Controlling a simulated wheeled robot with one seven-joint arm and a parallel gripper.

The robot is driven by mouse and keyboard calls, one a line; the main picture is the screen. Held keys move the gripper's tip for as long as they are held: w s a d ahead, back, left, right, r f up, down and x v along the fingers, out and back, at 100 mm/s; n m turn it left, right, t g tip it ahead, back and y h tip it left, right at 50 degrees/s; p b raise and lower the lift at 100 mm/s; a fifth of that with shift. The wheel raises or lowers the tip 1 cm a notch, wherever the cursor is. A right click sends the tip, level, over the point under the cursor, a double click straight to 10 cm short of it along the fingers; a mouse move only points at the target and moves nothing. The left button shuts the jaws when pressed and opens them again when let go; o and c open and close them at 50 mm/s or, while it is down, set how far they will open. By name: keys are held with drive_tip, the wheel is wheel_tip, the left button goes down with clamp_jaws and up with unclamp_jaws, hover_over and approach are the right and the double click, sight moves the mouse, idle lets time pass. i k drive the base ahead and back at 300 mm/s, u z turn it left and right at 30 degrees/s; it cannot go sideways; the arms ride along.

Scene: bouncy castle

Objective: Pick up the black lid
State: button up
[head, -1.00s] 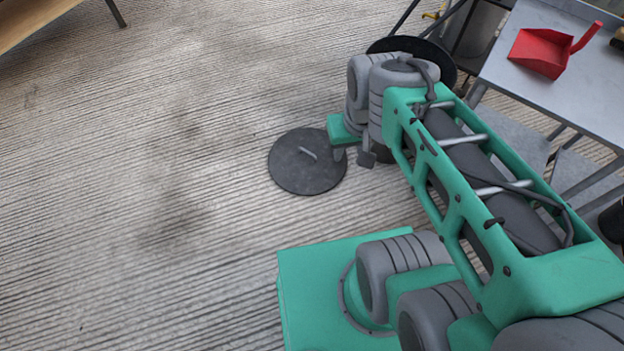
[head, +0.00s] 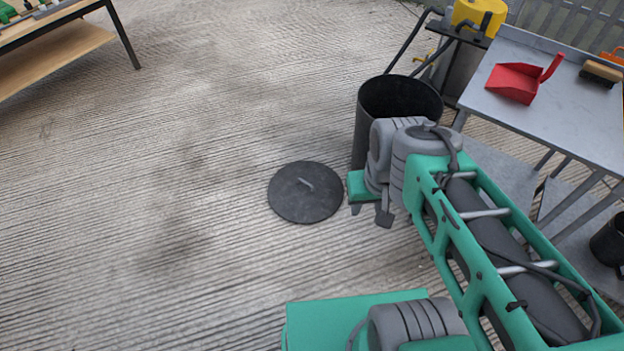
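The black lid (head: 292,200) is a flat dark disc with a thin grey bar handle (head: 306,184) on top. It lies flat on the ridged concrete floor, left of my gripper. My gripper (head: 370,213) hangs at the end of my green and grey arm, just right of the lid and apart from it in the picture. Its two dark fingers are spread with a gap between them, and nothing shows in it. Its height above the floor is hard to tell.
A black open-topped bin (head: 368,125) stands right behind my gripper. A grey metal table (head: 560,108) at the right bears a red dustpan (head: 515,82) and a brush (head: 602,73). A wooden bench (head: 60,58) is at the far left. The floor at left is clear.

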sight(302, 192)
drive_tip(key=u, duration=0.2)
drive_tip(key=i, duration=0.9)
drive_tip(key=u, duration=1.2)
drive_tip(key=i, duration=0.55)
drive_tip(key=u, duration=0.55)
